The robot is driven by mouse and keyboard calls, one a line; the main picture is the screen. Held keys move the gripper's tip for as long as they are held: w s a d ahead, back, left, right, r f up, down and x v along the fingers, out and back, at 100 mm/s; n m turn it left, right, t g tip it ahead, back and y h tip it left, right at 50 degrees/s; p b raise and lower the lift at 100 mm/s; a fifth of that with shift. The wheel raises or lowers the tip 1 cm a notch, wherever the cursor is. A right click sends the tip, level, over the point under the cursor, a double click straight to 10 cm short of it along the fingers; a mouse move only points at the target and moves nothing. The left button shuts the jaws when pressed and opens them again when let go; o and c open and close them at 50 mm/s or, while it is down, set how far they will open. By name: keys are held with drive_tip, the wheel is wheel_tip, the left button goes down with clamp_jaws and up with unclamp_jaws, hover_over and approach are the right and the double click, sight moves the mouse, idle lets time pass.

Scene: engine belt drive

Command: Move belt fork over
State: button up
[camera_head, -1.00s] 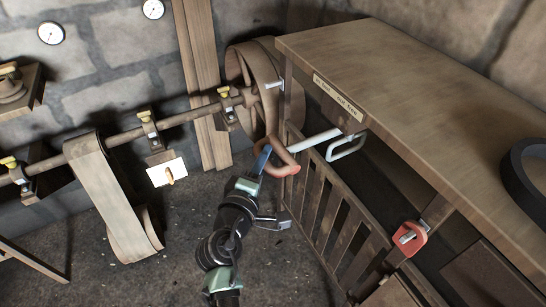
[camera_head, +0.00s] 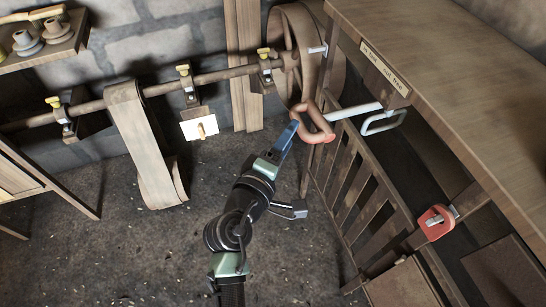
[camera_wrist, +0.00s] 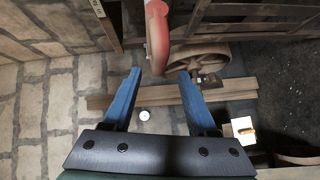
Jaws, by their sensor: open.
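A red-brown looped handle (camera_head: 322,122) sits at the end of a pale steel bar (camera_head: 357,111) that comes out from under the bench. I take it for the belt fork's handle; I cannot make out the fork itself. My gripper (camera_head: 291,127) is at the loop's left side, its blue fingers partly overlapping in the head view. A wide flat belt (camera_head: 144,140) hangs over the shaft at left.
A long bench (camera_head: 470,75) with a label (camera_head: 381,69) runs along the right. A slatted gate (camera_head: 350,185) stands below it, with a red padlock-like piece (camera_head: 437,222). A large wheel (camera_head: 300,50) and shaft (camera_head: 215,75) are behind. The floor (camera_head: 120,250) at left is clear.

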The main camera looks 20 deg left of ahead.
drive_tip(key=s+a+r, duration=0.1)
drive_tip(key=s, duration=0.6)
drive_tip(key=shift+s, duration=0.3)
drive_tip(key=shift+a, duration=0.1)
drive_tip(key=w+d+r+m+t+p, duration=0.25)
drive_tip(key=r+m, duration=0.25)
drive_tip(key=r, duration=1)
drive_tip(key=w+d+r+m+t+p, duration=0.2)
drive_tip(key=w+d+r+m+p, duration=0.15)
drive_tip(key=r, duration=1.15)
drive_tip(key=s+d+r+m+t+p, duration=0.1)
drive_tip(key=s+r+m+t, duration=0.1)
drive_tip(key=r, duration=0.7)
drive_tip(key=s+d+r+m+t+y+p, duration=0.1)
drive_tip(key=s+r, duration=0.4)
drive_tip(key=r, duration=0.5)
drive_tip(key=s+d+r+m+t+y+p, duration=0.1)
drive_tip(key=s+d+r+m+t+p, duration=0.1)
drive_tip(key=r, duration=0.8)
drive_tip(key=shift+s+d+m+t, duration=0.3)
drive_tip(key=shift+s+m+t, duration=0.45)
drive_tip(key=shift+s, duration=0.4)
drive_tip(key=shift+f, duration=0.1)
